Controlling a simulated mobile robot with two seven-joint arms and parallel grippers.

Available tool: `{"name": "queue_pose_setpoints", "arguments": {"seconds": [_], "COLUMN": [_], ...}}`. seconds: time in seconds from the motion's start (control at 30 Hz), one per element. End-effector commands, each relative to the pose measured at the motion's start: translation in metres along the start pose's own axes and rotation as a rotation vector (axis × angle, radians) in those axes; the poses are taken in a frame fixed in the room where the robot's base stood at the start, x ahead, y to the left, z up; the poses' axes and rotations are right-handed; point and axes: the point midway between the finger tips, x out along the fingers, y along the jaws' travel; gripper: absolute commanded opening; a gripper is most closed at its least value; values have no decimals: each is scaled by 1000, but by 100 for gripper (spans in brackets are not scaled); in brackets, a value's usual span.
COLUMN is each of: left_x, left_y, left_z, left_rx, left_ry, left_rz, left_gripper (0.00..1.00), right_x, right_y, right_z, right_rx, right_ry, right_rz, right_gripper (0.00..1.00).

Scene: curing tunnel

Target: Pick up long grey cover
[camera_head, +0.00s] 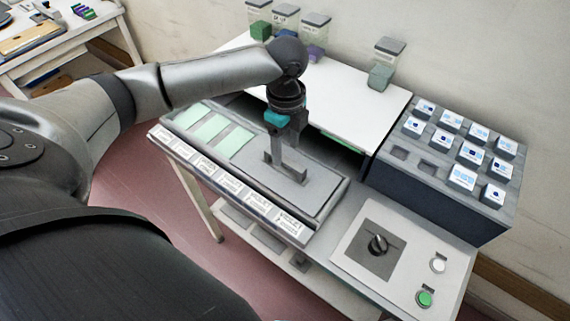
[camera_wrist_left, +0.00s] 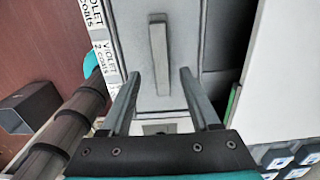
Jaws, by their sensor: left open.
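The long grey cover (camera_head: 312,198) lies flat in the right part of the long tray (camera_head: 330,213), with a raised bar handle on top. In the left wrist view the cover (camera_wrist_left: 183,35) shows its bar handle (camera_wrist_left: 158,50) running up the picture. My left gripper (camera_head: 284,160) points down over the cover at its handle. It is open and empty. In the left wrist view its two fingers (camera_wrist_left: 160,75) lie on either side of the handle's lower end, apart from it sideways. Whether the fingertips reach down to the handle's height is hard to tell. My right gripper is not in view.
Pale green strips (camera_head: 212,129) lie in the tray left of the cover. A dark rack of labelled blocks (camera_head: 420,180) is at right. A control panel (camera_head: 372,245) with a knob and buttons lies in front right. Several small bins line the back.

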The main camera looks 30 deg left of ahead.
Motion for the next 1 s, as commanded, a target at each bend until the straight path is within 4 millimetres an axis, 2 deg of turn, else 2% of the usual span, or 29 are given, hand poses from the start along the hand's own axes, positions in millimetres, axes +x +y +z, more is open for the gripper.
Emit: {"name": "queue_pose_setpoints", "arguments": {"seconds": [0.33, 0.67, 1.0], "left_x": [46, 51, 51], "left_y": [-1, -1, -1], "left_z": [4, 4, 4], "left_rx": [0, 1, 1], "left_ry": [-1, -2, -2], "left_rz": [2, 0, 0], "left_gripper": [62, 61, 23], "right_x": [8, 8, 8], "right_y": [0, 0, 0], "right_z": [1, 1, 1], "right_rx": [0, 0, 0], "right_ry": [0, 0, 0], "right_rz": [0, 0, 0], "right_gripper": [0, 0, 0]}}
